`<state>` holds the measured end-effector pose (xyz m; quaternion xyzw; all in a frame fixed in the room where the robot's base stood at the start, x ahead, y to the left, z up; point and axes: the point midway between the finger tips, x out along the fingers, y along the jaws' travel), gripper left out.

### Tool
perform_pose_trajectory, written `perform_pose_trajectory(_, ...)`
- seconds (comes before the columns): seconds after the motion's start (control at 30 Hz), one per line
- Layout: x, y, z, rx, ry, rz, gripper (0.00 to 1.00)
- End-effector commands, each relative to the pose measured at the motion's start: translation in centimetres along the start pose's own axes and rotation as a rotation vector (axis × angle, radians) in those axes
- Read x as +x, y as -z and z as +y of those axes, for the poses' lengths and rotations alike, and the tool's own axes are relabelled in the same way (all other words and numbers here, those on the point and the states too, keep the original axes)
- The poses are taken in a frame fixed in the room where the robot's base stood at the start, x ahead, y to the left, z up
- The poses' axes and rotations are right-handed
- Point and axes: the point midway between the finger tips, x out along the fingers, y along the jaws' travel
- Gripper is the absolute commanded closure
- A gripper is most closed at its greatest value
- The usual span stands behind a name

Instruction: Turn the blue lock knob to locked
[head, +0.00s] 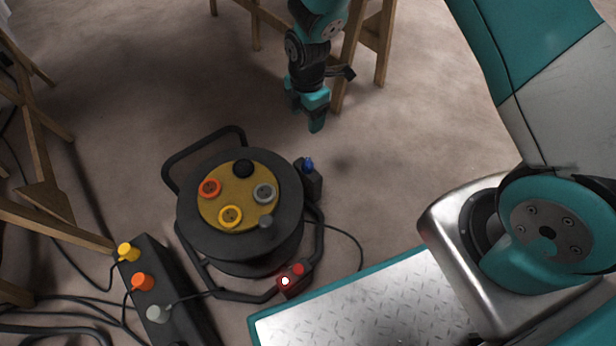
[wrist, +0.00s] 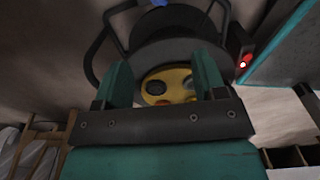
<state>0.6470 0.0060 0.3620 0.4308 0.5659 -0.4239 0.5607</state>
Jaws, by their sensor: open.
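The blue lock knob (head: 308,164) sits on top of a small black box on the right side of the black cable reel (head: 243,262). In the wrist view, a bit of blue (wrist: 159,2) shows at the top edge, beyond the reel. I cannot tell the knob's turn position at this size. My gripper (head: 306,114) hangs above and behind the knob in the head view, apart from it and empty. Its two teal fingers (wrist: 162,78) stand apart in the wrist view, with the reel's yellow face (wrist: 168,84) seen between them.
The reel face carries black, orange, grey and yellow sockets. A box with a lit red light (head: 285,281) sits at the reel's front. A black power strip (head: 180,300) with coloured plugs and cables lies left. Wooden trestles (head: 45,185) stand left and behind.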

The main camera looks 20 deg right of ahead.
Motion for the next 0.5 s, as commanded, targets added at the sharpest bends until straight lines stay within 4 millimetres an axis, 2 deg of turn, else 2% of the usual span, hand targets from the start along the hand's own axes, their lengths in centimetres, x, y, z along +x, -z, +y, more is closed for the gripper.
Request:
perform_pose_trajectory(0.03,1.6,-0.2,0.1,-0.017,0.001,-0.005,0.35)
perform_pose_trajectory(0.27,4.1,-0.4,0.1,-0.044,0.006,-0.012,0.35)
perform_pose_trajectory(0.5,9.4,-0.5,0.1,-0.042,0.006,-0.012,0.35)
